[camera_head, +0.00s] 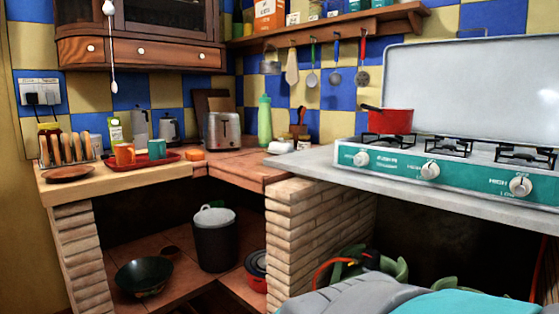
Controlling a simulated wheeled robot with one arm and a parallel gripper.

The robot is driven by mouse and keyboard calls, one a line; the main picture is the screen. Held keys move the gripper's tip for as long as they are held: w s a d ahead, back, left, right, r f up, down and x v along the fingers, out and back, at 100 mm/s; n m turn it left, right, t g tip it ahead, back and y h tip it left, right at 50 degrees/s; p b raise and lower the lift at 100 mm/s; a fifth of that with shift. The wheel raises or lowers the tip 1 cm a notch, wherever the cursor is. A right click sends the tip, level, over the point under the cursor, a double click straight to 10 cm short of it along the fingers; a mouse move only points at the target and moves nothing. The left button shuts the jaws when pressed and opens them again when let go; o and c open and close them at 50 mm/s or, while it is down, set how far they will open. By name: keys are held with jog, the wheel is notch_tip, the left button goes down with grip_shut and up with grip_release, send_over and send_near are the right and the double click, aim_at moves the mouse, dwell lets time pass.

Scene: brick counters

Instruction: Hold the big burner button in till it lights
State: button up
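The stove (470,178) is a teal-fronted unit with a raised pale lid at the right, on a grey counter. Three white round knobs sit on its front: a left knob (361,159), a middle knob (430,170) and a right knob (520,186). Small lettering beside them is too small to read surely, so I cannot tell which is for the big burner. Black grates show on top, with a red pot (390,121) on the left one. I see no flame. My gripper is not in view.
A grey counter edge (400,195) runs below the stove, with a brick pillar (312,235) at its left. A wooden counter (75,180) holds a red tray (150,162) and a toaster (225,131). Utensils hang from a shelf (330,30). The air before the knobs looks clear.

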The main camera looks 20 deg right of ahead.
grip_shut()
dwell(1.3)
